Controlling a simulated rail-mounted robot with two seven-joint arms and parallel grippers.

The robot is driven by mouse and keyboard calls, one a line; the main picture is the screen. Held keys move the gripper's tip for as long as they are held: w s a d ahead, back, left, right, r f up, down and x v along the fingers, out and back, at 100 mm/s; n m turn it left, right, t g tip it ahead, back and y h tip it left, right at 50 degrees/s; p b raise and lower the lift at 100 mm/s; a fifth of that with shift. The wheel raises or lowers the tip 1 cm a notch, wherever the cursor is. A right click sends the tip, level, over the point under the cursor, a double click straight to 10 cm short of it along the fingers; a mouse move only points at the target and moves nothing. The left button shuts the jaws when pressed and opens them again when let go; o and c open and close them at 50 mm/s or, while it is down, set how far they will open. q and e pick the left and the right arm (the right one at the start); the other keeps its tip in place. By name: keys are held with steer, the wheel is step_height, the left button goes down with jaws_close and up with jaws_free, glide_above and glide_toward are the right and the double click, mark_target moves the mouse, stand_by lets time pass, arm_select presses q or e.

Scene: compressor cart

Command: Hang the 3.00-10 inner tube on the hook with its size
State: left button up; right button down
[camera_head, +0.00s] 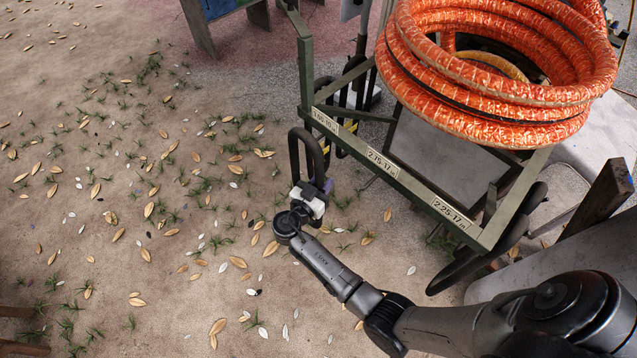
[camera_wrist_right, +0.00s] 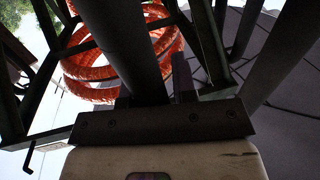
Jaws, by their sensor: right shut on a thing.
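The black inner tube (camera_head: 294,152) is a narrow upright loop in the head view, just left of the cart's front rail. My right gripper (camera_head: 312,192) is shut on its lower part. The right wrist view shows the dark tube (camera_wrist_right: 128,45) running up from between the fingers (camera_wrist_right: 152,92). The cart's green front rail (camera_head: 408,180) bears three size labels. The left one (camera_head: 325,121) seems to read 3.00-10, the middle one (camera_head: 382,163) 2.75-17 and the right one (camera_head: 450,213) 2.25-17. I cannot make out the hook under the left label. My left gripper is out of view.
A large coiled orange hose (camera_head: 490,110) sits on top of the cart. A black tube (camera_head: 485,262) hangs at the rail's right end, and dark loops (camera_head: 358,85) show behind its left end. The sandy ground (camera_head: 120,200) left of the cart holds only leaves and grass.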

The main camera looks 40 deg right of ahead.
steer(key=d+f+b, duration=0.2)
steer(key=d, duration=0.1)
steer(key=shift+w+d+f+b, duration=0.1)
steer(key=shift+d+f+b, duration=0.15)
steer(key=shift+f+b, duration=0.15)
stand_by(0.5)
stand_by(0.5)
steer(key=c, duration=0.8)
jaws_free()
steer(key=shift+c, duration=0.2)
